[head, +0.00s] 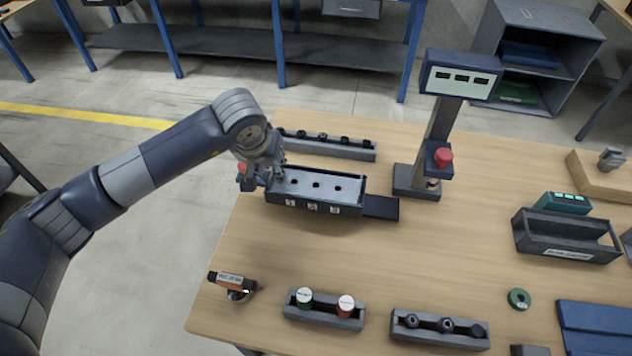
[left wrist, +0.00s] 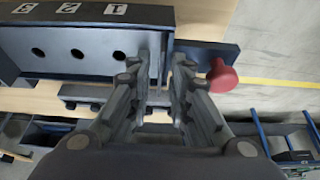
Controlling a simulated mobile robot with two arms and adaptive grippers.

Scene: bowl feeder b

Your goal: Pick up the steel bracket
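The steel bracket (head: 335,188) looks like the grey plate with three round holes. It lies in a dark fixture (head: 315,209) with numbered labels on its front. In the left wrist view the bracket (left wrist: 100,58) fills the upper left. My left gripper (head: 268,180) points down at the left end of the bracket. In the left wrist view its fingers (left wrist: 164,72) stand partly apart, one on each side of the bracket's end, with a narrow gap between the tips. Contact with the bracket is unclear. My right gripper is in neither view.
A red knob (left wrist: 222,76) sits close beside the fingers. A rack of dark pegs (head: 330,145) stands behind the fixture. A post with a display (head: 460,78) and red button (head: 443,157) stands to the right. Small racks and a scanner-like tool (head: 232,284) lie in front.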

